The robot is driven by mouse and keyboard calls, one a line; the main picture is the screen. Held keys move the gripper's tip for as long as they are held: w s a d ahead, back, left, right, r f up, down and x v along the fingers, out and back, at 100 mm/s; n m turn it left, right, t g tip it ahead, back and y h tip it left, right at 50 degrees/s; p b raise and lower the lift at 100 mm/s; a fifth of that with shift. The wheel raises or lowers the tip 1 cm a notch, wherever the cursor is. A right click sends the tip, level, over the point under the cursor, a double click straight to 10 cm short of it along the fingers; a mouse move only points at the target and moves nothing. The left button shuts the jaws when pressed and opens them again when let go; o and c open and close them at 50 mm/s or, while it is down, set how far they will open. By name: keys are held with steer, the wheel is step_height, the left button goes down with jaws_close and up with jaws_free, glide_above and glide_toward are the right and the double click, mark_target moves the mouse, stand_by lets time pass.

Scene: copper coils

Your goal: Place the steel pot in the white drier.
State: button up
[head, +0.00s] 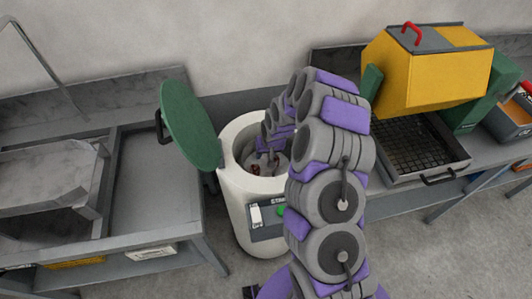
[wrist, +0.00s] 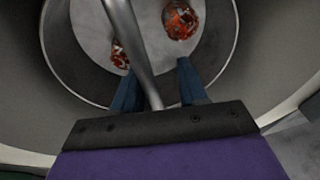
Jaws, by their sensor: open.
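The white drier (head: 247,205) stands between two benches, its round green lid (head: 190,125) swung open to the left. A grey round vessel that looks like the steel pot (wrist: 60,55) sits inside it, with reddish copper pieces (wrist: 181,20) on its floor. My gripper (wrist: 155,70) is open inside the drier, above the vessel. A grey bar (wrist: 130,45), seemingly the pot's handle, runs between the two blue fingers; I cannot tell if they touch it. In the head view, my arm hides the drier's right side.
A grey bench (head: 155,185) with a steel tray stands on the left. On the right bench, a yellow machine (head: 425,75) with a red handle stands behind a black mesh tray (head: 410,150). An orange-filled bin (head: 516,112) is at the far right. Grey floor shows in front.

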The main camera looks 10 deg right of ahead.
steer(key=s+r+p, duration=0.1)
steer(key=s+r, duration=0.3)
steer(key=r, duration=0.3)
steer(key=s+r+g+p, duration=0.1)
steer(key=s+r, duration=0.3)
steer(key=r, duration=0.3)
steer(key=s+r, duration=0.4)
steer(key=r, duration=0.3)
steer(key=s+r+g, duration=0.1)
steer(key=s+r, duration=0.2)
steer(key=s, duration=0.7)
steer(key=s+r+g+h, duration=0.1)
steer(key=s+r, duration=0.3)
steer(key=s, duration=0.6)
steer(key=s+r+g, duration=0.1)
steer(key=s+r, duration=0.3)
steer(key=s, duration=0.6)
steer(key=shift+s+d+r+g+h, duration=0.15)
steer(key=shift+d+g+h, duration=0.15)
